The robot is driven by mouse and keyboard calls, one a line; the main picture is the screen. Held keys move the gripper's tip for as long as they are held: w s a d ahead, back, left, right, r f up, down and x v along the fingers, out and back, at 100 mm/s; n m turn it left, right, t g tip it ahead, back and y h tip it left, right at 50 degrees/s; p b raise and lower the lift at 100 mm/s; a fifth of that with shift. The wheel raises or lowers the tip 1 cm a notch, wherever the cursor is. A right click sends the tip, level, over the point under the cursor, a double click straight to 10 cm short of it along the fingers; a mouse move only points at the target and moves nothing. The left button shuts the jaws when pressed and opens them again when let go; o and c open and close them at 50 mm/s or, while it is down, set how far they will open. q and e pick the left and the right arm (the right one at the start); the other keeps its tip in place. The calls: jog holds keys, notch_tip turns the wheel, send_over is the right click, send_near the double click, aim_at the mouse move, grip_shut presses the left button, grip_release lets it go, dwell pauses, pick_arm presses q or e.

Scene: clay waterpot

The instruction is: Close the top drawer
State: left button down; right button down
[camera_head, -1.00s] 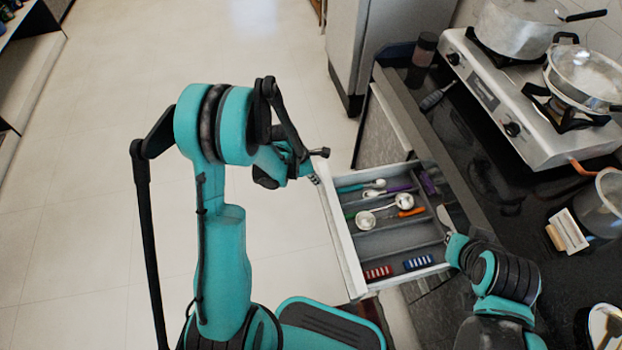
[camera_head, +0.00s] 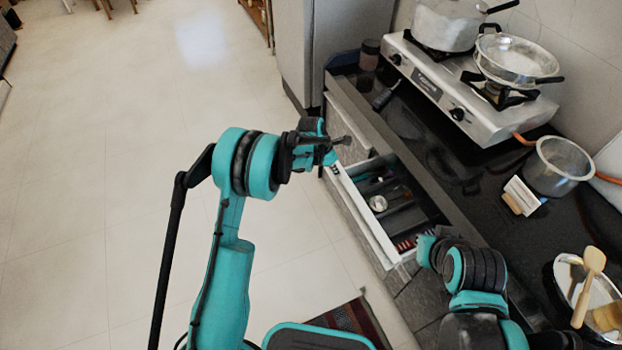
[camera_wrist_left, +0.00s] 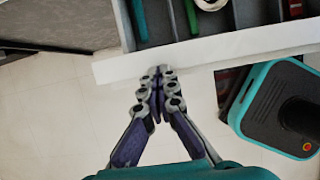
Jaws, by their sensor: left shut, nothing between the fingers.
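The top drawer (camera_head: 366,218) is partly open, with its pale front standing out from the dark counter. Its grey divided inside holds utensils, including a metal ladle (camera_head: 378,203). In the left wrist view the drawer's white front edge (camera_wrist_left: 210,54) crosses the top. My left gripper (camera_head: 343,141) is at the far end of the drawer front. Its fingertips (camera_wrist_left: 157,72) are together, empty, and at or very near the front's outer edge; contact is not certain. My right gripper (camera_head: 428,246) is by the near end of the drawer; its fingers are not clear.
The black counter (camera_head: 440,165) carries a gas stove (camera_head: 450,90) with pans, a metal pot (camera_head: 558,165) and a plate with a wooden spatula (camera_head: 588,280). Open floor (camera_head: 110,190) lies left. A patterned mat (camera_head: 350,322) is below the drawer.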

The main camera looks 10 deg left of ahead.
pick_arm(q)
jog(key=w+d, duration=0.8)
jog(key=d, duration=0.3)
jog(key=shift+d+f, duration=0.15)
jog(key=shift+d, duration=0.05)
jog(key=shift+w+a, duration=0.1)
